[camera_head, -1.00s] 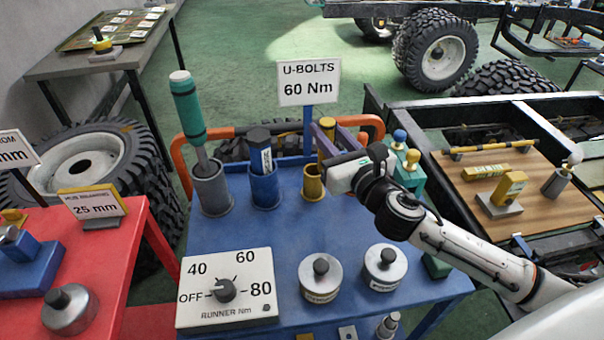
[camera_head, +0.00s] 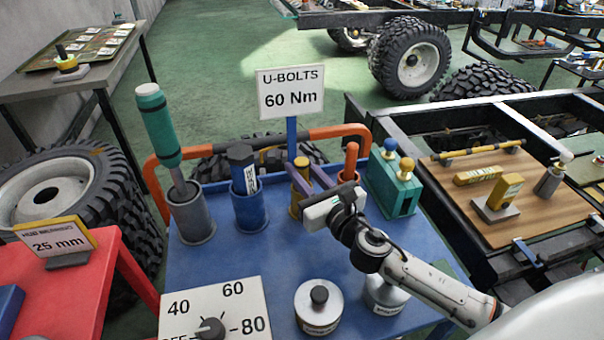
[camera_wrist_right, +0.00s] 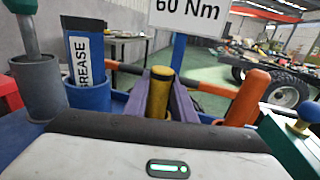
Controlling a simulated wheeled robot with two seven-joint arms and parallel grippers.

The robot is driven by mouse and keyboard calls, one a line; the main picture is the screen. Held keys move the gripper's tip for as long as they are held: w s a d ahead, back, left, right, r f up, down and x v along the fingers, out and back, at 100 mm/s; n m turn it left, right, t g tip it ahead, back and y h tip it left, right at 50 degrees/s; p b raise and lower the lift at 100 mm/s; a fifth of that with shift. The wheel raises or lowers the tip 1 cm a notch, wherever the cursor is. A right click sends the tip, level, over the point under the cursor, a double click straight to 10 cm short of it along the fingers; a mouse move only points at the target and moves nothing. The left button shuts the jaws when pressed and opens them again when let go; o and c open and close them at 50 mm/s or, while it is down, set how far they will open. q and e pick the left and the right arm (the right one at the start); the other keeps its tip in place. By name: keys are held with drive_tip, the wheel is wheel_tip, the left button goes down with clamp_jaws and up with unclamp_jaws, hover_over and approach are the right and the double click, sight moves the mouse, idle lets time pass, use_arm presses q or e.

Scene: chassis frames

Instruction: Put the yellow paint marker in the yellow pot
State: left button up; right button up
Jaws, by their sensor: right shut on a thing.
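The yellow paint marker (camera_head: 302,172) stands roughly upright at the yellow pot (camera_head: 296,208) on the blue bench. My right gripper (camera_head: 308,178) has its purple fingers shut on the marker. The marker's lower part seems to be at or inside the pot's mouth; the fingers partly hide this, so I cannot tell how deep it is. In the right wrist view the marker (camera_wrist_right: 160,88) shows upright between the two fingers. My left gripper is not in view.
A blue pot (camera_head: 249,210) with a dark grease tube and a grey pot (camera_head: 192,218) with a green-handled tool stand to the left. An orange marker (camera_head: 351,160) and a teal block (camera_head: 397,190) stand to the right. The U-bolts sign (camera_head: 291,92) rises behind.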

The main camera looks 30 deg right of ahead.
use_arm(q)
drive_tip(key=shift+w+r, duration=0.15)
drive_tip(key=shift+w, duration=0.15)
use_arm(e)
drive_tip(key=o, duration=1.1)
drive_tip(key=shift+c, duration=0.2)
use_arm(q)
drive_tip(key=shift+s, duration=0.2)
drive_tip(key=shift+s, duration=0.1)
use_arm(e)
drive_tip(key=shift+r, duration=0.15)
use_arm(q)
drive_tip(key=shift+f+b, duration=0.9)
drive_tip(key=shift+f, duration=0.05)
use_arm(e)
drive_tip(key=s, duration=1.2)
